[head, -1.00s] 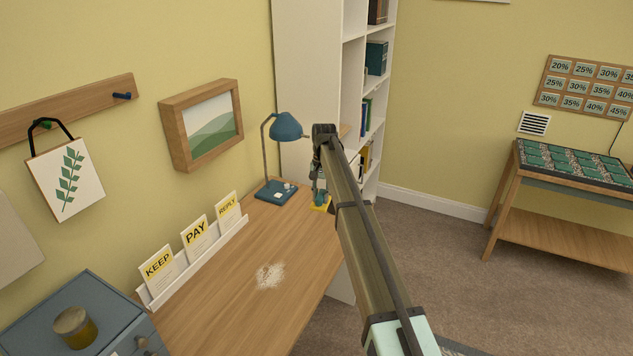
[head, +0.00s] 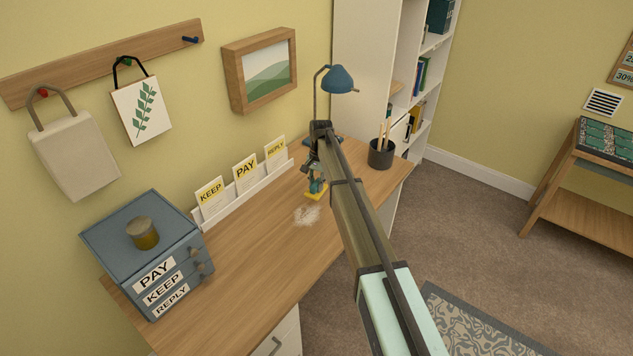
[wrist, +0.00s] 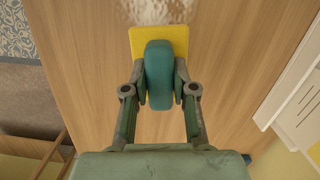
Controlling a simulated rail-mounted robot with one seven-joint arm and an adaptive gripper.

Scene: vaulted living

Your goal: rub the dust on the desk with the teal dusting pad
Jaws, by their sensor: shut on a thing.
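The dusting pad has a teal grip (wrist: 159,75) and a yellow base (wrist: 179,40); it also shows in the head view (head: 317,194). My gripper (head: 317,178) is shut on the teal grip, one finger on each side in the wrist view (wrist: 160,90). A pale dust patch (head: 307,214) lies on the wooden desk (head: 250,250). The yellow base is right at the edge of the dust, which also shows in the wrist view (wrist: 158,10). I cannot tell whether the base touches the desk.
A letter rack (head: 240,192) stands along the wall side of the desk. A blue lamp (head: 338,80) and a dark pencil cup (head: 381,154) are at the far end. The desk's middle is clear.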

